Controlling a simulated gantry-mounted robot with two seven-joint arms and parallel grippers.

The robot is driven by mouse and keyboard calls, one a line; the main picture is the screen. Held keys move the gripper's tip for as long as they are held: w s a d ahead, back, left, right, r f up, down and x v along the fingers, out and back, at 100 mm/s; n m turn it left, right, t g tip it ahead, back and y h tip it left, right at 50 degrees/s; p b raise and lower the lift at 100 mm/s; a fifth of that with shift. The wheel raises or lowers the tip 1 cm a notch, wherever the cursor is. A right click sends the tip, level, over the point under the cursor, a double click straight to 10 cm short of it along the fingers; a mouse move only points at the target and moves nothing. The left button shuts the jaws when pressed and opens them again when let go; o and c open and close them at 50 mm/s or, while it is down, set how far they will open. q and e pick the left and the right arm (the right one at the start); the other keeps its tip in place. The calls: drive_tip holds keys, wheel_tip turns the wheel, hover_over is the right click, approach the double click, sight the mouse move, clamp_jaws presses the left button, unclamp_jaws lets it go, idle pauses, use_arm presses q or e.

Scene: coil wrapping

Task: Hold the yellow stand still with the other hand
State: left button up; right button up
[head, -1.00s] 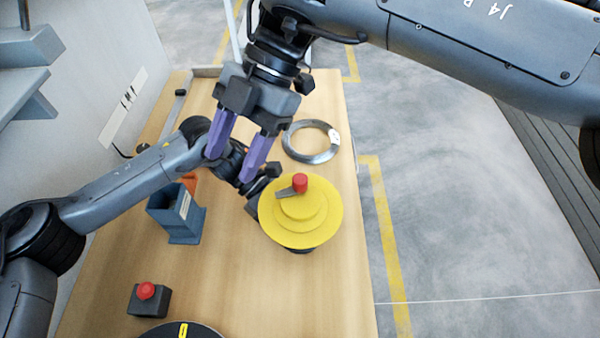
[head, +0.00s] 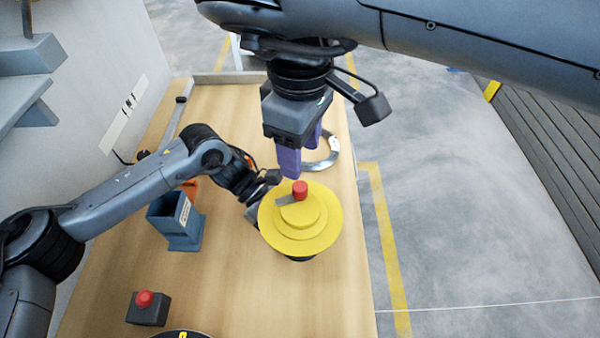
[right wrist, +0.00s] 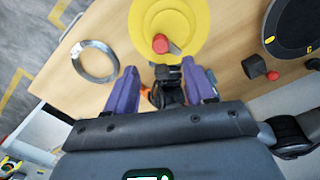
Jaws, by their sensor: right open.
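The yellow stand (head: 318,242) is a round, stepped disc with a red knob (head: 300,188) and a small grey lever on top. It stands at the table's middle right and shows at the top of the right wrist view (right wrist: 190,20). My left gripper (head: 258,200) is low at the stand's left rear edge. Its fingertips are largely hidden, so I cannot tell whether it touches or grips the stand. My right gripper (head: 302,160) is open and empty, above and just behind the stand. Its two purple fingers (right wrist: 163,75) are spread apart in the wrist view.
A grey wire coil (head: 328,157) lies flat behind the stand, partly hidden by my right gripper. A blue-grey holder (head: 178,232) stands left, a red-button box (head: 147,308) front left. A dark disc (right wrist: 294,25) is at the front. The table's front right is clear.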

sight(300, 186)
wheel_tip(300, 186, down, 9)
drive_tip(key=shift+f, duration=0.1)
idle(0.3)
clamp_jaws()
drive_tip(key=shift+n, duration=0.4)
drive_tip(key=n, duration=0.9)
drive_tip(key=shift+n, duration=2.3)
